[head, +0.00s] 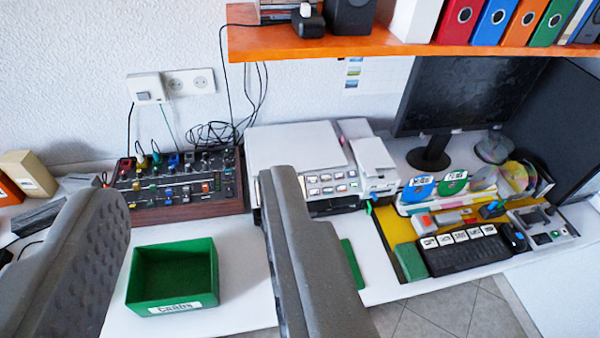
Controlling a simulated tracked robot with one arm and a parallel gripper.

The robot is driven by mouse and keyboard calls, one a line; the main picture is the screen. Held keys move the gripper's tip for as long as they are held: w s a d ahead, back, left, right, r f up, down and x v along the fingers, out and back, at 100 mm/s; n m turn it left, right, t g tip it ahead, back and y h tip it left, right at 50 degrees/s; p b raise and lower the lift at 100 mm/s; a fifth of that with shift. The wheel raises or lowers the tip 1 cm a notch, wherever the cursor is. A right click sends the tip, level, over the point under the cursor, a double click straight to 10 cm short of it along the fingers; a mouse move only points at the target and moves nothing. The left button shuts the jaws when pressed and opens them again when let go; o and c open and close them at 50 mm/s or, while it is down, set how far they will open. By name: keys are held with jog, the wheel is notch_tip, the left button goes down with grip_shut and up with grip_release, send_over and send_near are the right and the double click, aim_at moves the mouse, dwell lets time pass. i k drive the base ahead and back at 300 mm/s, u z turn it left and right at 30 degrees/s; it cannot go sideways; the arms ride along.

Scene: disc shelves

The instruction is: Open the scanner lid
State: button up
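The scanner, a white flat-topped device, stands on the white desk at the picture's centre, against the wall. Its pale lid (297,150) lies flat and looks shut. A front panel with several small buttons (331,185) faces me. My gripper (188,190) is open, with one grey finger at the left and one at the centre, and nothing between them. The right finger shows in front of the scanner's left front corner and hides part of it. I cannot tell the depth gap, but no contact is visible.
A green box (173,280) sits on the desk, seen between my fingers. A mixer panel with knobs (180,187) stands left of the scanner. An orange shelf (380,45) with binders overhangs behind. A monitor (460,95) and disc trays are at right.

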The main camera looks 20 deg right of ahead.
aim_at(309, 145)
jog(key=k, duration=1.25)
jog(key=z, duration=0.45)
jog(key=i, duration=1.65)
jog(key=u, duration=0.45)
